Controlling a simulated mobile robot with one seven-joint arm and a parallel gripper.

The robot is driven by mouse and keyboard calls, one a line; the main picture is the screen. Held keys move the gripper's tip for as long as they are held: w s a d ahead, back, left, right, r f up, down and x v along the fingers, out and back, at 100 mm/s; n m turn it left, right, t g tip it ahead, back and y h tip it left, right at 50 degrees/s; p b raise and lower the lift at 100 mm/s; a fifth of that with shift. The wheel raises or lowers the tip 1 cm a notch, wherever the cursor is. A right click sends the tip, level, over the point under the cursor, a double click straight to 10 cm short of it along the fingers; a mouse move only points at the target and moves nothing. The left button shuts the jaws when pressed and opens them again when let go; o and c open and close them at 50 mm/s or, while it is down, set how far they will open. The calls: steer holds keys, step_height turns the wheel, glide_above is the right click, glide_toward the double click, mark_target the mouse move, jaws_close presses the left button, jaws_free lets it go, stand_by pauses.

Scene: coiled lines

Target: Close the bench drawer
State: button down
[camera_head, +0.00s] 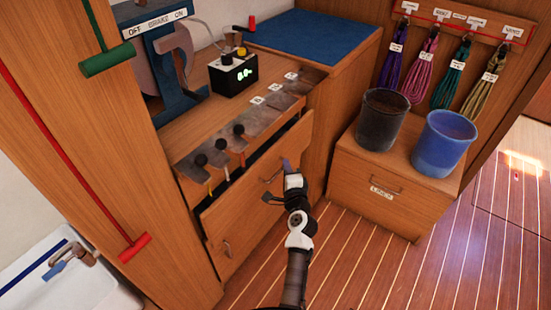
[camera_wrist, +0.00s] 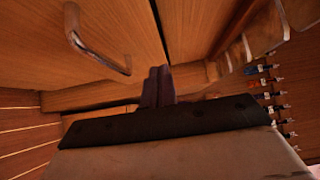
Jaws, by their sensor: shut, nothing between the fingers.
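The bench drawer (camera_head: 245,218) stands out from the bench, with a dark gap between its front's top edge and the worktop. A metal handle (camera_head: 271,179) is on its front, and a handle also shows at upper left in the wrist view (camera_wrist: 98,50). My gripper (camera_head: 287,165) is at the right part of the drawer front, just right of that handle. In the wrist view its fingers (camera_wrist: 158,88) are together and empty, pointing at wood. The handle is beside the fingers, not between them. I cannot tell whether the fingertips touch the drawer.
Levers with black knobs (camera_head: 220,143) line the worktop edge above the drawer. A wooden locker (camera_head: 380,195) with a black bucket (camera_head: 382,120) and a blue bucket (camera_head: 442,143) stands at right. The floor (camera_head: 370,265) in front is clear.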

steer(key=w+a+p, duration=0.1)
steer(key=w+a, duration=0.1)
steer(key=shift+w+a+r, duration=0.1)
steer(key=shift+w+a, duration=0.2)
steer(key=shift+a, duration=0.1)
steer(key=shift+w+a, duration=0.25)
steer(key=shift+a, duration=0.1)
